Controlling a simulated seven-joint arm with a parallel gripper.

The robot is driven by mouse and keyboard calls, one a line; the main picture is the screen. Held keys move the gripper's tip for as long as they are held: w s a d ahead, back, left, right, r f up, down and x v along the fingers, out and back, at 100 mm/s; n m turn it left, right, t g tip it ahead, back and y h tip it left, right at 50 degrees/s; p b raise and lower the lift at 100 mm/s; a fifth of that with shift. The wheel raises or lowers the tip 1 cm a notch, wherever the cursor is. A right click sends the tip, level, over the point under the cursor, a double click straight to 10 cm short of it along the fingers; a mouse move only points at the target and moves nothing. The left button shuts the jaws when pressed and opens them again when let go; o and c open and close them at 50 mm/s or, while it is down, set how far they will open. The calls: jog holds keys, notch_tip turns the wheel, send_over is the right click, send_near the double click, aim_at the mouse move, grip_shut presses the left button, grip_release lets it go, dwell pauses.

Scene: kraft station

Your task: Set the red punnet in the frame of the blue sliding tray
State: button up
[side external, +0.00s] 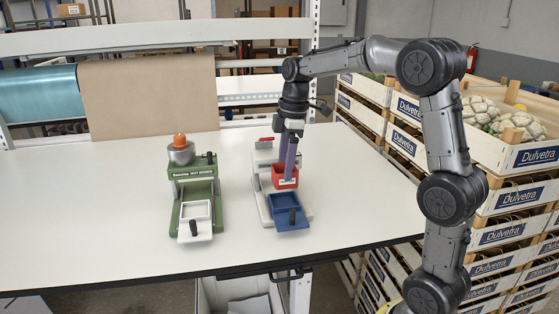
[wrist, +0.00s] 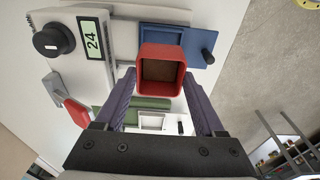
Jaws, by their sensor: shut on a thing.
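The blue sliding tray (side external: 290,225) sticks out at the front of a pale machine and has an upright black handle. In the wrist view the tray (wrist: 200,42) lies beyond the punnet, which partly covers it. The punnet is behind the tray's frame in the side view; its exact height above the machine is hard to tell.
The pale machine (side external: 264,157) has a red lever and, in the wrist view, a display reading 24. A green machine (side external: 174,212) with a white tray (side external: 196,211) stands to the left. Stacked crates (side external: 520,190) stand right of the table. The table's left side is clear.

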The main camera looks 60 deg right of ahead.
aim_at(285, 184)
jog(key=shift+f, duration=2.3)
jog(key=shift+f, duration=0.7)
dwell(0.5)
jog(key=o, duration=1.3)
jog(key=shift+r, duration=4)
